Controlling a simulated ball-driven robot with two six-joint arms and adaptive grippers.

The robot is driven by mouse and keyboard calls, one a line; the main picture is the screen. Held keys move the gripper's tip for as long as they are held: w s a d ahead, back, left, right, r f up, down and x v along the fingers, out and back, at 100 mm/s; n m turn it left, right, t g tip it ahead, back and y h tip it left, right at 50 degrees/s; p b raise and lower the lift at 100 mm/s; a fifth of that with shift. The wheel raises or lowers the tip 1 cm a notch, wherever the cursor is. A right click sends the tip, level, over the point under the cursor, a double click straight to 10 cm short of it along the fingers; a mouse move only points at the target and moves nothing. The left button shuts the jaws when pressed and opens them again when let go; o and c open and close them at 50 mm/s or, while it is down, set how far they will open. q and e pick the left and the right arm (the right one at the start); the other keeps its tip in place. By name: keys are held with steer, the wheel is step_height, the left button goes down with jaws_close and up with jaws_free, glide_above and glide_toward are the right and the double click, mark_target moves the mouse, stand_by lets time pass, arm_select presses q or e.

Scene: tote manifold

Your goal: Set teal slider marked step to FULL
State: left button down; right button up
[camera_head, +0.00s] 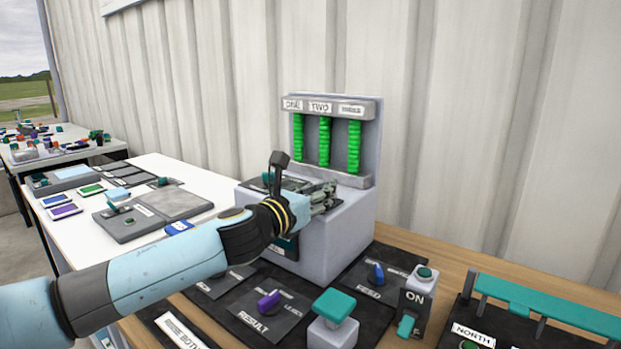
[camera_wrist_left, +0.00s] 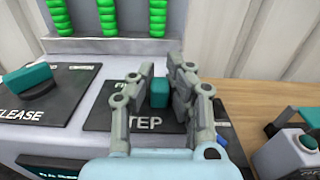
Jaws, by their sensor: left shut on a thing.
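The teal slider (camera_wrist_left: 159,92) stands on a dark plate (camera_wrist_left: 108,112) whose label reads "TEP", its first letter hidden by my finger. My left gripper (camera_wrist_left: 158,78) is shut on the slider, one finger on each side of it. In the head view my left gripper (camera_head: 322,198) is over the top of the grey machine (camera_head: 335,235), and the slider is hidden there. A label at the plate's right end is mostly covered, so I cannot read the slider's setting. My right gripper is not in view.
A teal knob (camera_wrist_left: 28,80) on a plate ending in "LEASE" is left of the slider. Green columns (camera_head: 324,142) rise behind. A purple knob (camera_head: 268,301), blue knob (camera_head: 378,274) and ON switch (camera_head: 408,325) stand in front. A white table (camera_head: 150,165) is at left.

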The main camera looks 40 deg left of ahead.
arm_select(q)
steer(key=shift+d, duration=0.1)
steer(key=c, duration=1.2)
jaws_free()
steer(key=shift+d, duration=0.25)
steer(key=shift+c, duration=0.2)
steer(key=shift+a, duration=0.1)
steer(key=s+d, duration=0.1)
steer(key=s, duration=1.1)
steer(key=shift+d, duration=0.15)
